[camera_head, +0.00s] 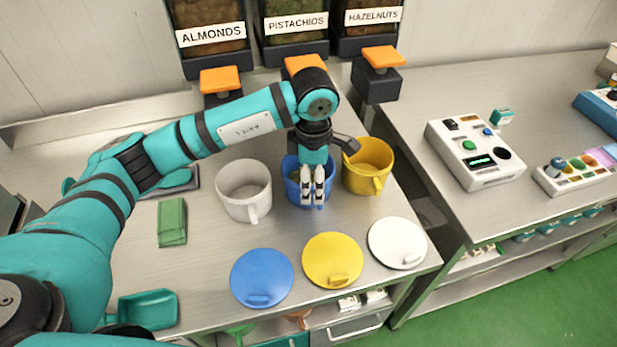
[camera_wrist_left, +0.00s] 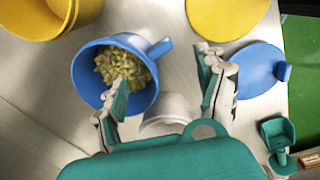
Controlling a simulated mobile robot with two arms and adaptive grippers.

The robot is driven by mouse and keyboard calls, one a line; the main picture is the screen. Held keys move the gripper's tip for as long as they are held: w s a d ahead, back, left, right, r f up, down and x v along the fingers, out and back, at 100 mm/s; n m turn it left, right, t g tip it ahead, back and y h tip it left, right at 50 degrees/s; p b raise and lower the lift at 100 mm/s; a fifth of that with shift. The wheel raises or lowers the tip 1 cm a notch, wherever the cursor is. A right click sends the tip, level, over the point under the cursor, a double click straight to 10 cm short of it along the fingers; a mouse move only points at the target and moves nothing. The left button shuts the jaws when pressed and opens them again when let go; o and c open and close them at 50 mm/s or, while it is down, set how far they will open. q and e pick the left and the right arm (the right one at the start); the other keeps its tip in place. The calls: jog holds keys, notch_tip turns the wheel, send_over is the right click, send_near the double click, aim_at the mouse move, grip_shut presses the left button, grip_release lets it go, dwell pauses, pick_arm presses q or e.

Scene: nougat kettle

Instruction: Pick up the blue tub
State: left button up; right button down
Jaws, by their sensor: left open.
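The blue tub (camera_head: 291,191) stands upright on the metal table between a white tub (camera_head: 240,185) and a yellow tub (camera_head: 371,160). My left gripper (camera_head: 312,197) is open and points down at the blue tub, its fingers hiding part of the tub. In the left wrist view the blue tub (camera_wrist_left: 85,76) holds greenish nuts, and its handle points to upper right. One finger of the left gripper (camera_wrist_left: 165,76) overlaps the tub's opening; the other is outside, right of the handle. I cannot tell how deep the fingers reach. My right gripper is not in view.
Blue (camera_head: 262,278), yellow (camera_head: 333,259) and white (camera_head: 397,243) lids lie near the front edge. A green block (camera_head: 172,222) and a teal scoop (camera_head: 148,309) lie to the left. Labelled nut dispensers (camera_head: 297,22) hang behind. A second table with devices stands right.

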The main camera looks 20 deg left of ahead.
pick_arm(q)
notch_tip(320, 180, down, 2)
jog(key=p, duration=0.3)
send_over(310, 214)
notch_tip(310, 214, down, 5)
jog(key=shift+s+d+r, duration=0.1)
jog(key=shift+f, duration=0.4)
jog(key=shift+c, duration=1.6)
grip_shut()
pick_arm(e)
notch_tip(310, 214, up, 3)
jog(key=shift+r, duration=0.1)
